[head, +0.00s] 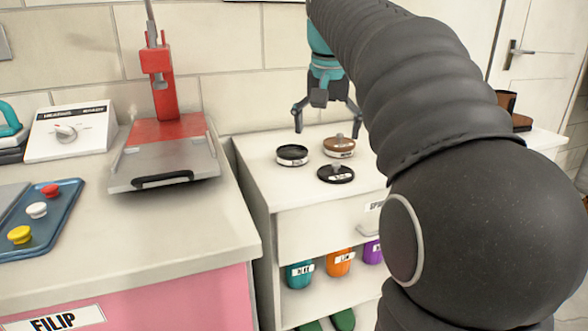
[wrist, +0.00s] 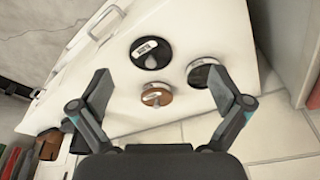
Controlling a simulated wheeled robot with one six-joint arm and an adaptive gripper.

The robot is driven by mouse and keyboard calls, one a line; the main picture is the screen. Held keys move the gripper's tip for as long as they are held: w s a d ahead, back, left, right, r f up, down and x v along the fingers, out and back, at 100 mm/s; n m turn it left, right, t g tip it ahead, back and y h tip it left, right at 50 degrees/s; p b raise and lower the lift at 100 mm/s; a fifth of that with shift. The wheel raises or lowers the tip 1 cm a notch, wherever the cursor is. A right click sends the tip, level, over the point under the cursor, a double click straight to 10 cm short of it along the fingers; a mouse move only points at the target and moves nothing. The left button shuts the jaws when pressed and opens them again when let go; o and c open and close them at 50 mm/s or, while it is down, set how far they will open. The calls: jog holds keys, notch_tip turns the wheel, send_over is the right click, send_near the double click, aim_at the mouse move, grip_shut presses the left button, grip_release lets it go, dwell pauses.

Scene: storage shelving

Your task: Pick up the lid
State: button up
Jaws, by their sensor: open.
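Three small round labelled pieces stand on the white cabinet top. A flat black lid with a knob (head: 335,175) is nearest in the head view; it also shows in the wrist view (wrist: 150,56). A brown piece with a knob (head: 338,147) is behind it, and in the wrist view it (wrist: 156,96) lies between my fingers. A black-rimmed round piece (head: 292,154) is at the left, seen in the wrist view (wrist: 203,70) near the right finger. My gripper (head: 328,117) is open and empty above them, its fingers (wrist: 160,82) spread apart.
A counter at the left holds a red press (head: 160,130), a blue tray (head: 45,222) with coloured knobs and a white switch box (head: 70,131). Coloured jars (head: 340,262) stand on the shelf below. The tiled wall is close behind the cabinet.

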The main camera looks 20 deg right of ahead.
jog(key=m+g, duration=0.1)
jog(key=m, duration=0.1)
send_near(336, 163)
jog(key=f, duration=0.3)
jog(key=w+f+b, duration=0.1)
jog(key=f, duration=0.2)
jog(key=d+f+b, duration=0.1)
jog(key=f, duration=0.3)
jog(key=shift+w+d, duration=0.1)
jog(key=shift+w, duration=0.05)
jog(key=c, duration=1.2)
jog(key=shift+f, duration=0.1)
jog(key=shift+c, duration=1.4)
jog(key=shift+f, duration=0.1)
